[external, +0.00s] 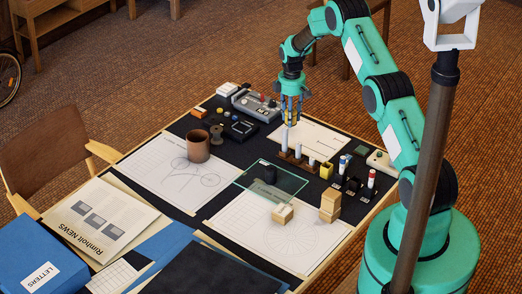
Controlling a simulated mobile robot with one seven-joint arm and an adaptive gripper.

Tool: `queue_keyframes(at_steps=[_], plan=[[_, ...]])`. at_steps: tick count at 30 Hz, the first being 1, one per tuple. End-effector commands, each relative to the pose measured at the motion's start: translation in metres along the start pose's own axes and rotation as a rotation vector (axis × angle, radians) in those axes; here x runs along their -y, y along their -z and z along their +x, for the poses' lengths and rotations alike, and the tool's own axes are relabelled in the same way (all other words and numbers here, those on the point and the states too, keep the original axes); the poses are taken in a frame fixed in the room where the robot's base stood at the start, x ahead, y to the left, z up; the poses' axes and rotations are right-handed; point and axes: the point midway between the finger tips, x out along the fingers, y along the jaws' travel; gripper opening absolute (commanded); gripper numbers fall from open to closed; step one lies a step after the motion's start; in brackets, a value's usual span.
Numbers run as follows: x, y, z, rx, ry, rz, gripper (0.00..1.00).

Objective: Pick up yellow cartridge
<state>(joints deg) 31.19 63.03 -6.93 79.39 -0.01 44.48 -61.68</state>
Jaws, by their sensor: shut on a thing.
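My gripper (291,118) points down above the far part of the drafting table, over the wooden rack. It is shut on the yellow cartridge (290,107), which shows as a thin yellow sliver between the fingers and is mostly hidden by them. The wooden rack (303,161) below holds several pale upright cylinders. The gripper's fingertips appear close above the leftmost cylinder (284,139); whether they touch it I cannot tell.
A yellow block (326,170) and several marker-like pieces (371,180) stand right of the rack. A glass sheet (252,181), wooden blocks (330,203), a brown cup (198,146) and a grey device (256,103) occupy the table. White drawing sheets (270,240) lie flat.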

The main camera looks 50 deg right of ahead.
Motion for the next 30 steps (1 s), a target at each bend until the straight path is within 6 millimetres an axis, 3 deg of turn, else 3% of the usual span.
queue_keyframes(at_steps=[6,12,30], plan=[[0.0,0.0,-0.035,-0.001,-0.001,0.0,0.08],[0.0,0.0,-0.056,0.0,0.0,0.0,0.08],[0.0,0.0,-0.063,0.0,0.0,0.0,0.08]])
